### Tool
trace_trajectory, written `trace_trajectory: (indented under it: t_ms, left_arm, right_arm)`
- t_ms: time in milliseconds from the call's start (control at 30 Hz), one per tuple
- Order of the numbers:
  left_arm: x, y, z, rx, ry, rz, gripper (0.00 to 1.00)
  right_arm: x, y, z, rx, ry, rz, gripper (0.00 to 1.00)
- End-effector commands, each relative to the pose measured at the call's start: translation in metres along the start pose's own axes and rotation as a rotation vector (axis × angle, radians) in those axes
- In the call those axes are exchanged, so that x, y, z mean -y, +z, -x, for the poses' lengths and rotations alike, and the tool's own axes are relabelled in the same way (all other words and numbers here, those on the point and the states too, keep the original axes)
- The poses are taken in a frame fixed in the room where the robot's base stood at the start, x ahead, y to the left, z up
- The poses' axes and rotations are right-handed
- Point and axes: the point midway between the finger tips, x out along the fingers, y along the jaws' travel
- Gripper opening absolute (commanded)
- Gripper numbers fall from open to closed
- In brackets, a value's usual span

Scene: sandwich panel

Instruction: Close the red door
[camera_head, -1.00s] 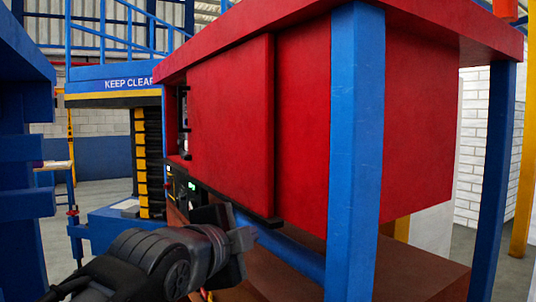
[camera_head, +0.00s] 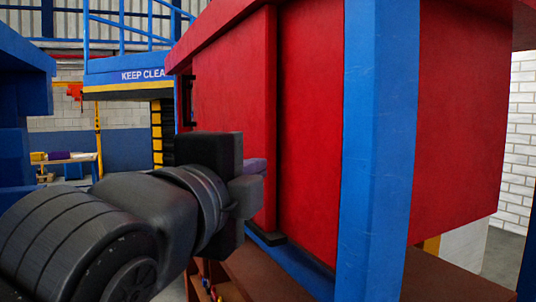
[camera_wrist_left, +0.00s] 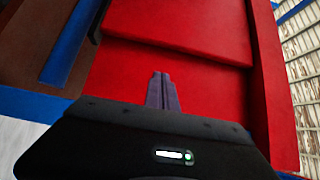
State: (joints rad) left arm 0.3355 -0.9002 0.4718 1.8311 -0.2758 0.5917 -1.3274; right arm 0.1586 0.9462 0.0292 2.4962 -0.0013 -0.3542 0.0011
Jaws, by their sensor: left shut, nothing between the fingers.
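The red door (camera_head: 232,72) is a flat upright panel on the side of a red cabinet (camera_head: 310,110). Its vertical edge stands out from the red wall, with a dark piece at its lower corner. A dark handle-like part (camera_head: 189,98) shows at its far left. My left gripper (camera_head: 256,176) is shut and empty, in front of the door's lower part near that edge. In the left wrist view its fingertips (camera_wrist_left: 162,77) point at red surface just short of the raised panel edge (camera_wrist_left: 180,48). I cannot tell whether they touch. My right gripper is out of view.
A blue post (camera_head: 380,150) stands upright in front of the cabinet, right of my left gripper. A brown shelf (camera_head: 440,278) lies below. A blue frame (camera_head: 25,75) stands at the left. A blue-railed platform (camera_head: 125,72) is behind.

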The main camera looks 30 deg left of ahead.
Motion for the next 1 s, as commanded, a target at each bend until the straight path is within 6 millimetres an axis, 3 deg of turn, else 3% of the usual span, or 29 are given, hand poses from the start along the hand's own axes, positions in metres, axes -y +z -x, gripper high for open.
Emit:
trace_trajectory:
  t_ms: [267,467,767,1000]
  left_arm:
    - [0.000,0.000,-0.013,0.001,0.004,0.001,0.00]
    - [0.001,0.001,-0.043,0.002,0.007,0.002,0.00]
    - [0.002,0.002,-0.103,0.003,0.007,0.003,0.00]
    - [0.001,0.024,-0.125,0.000,0.003,0.003,0.00]
  right_arm:
    - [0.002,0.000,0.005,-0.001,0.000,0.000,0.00]
    - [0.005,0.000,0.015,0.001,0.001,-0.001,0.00]
    - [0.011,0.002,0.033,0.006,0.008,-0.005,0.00]
    - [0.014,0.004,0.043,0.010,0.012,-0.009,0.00]
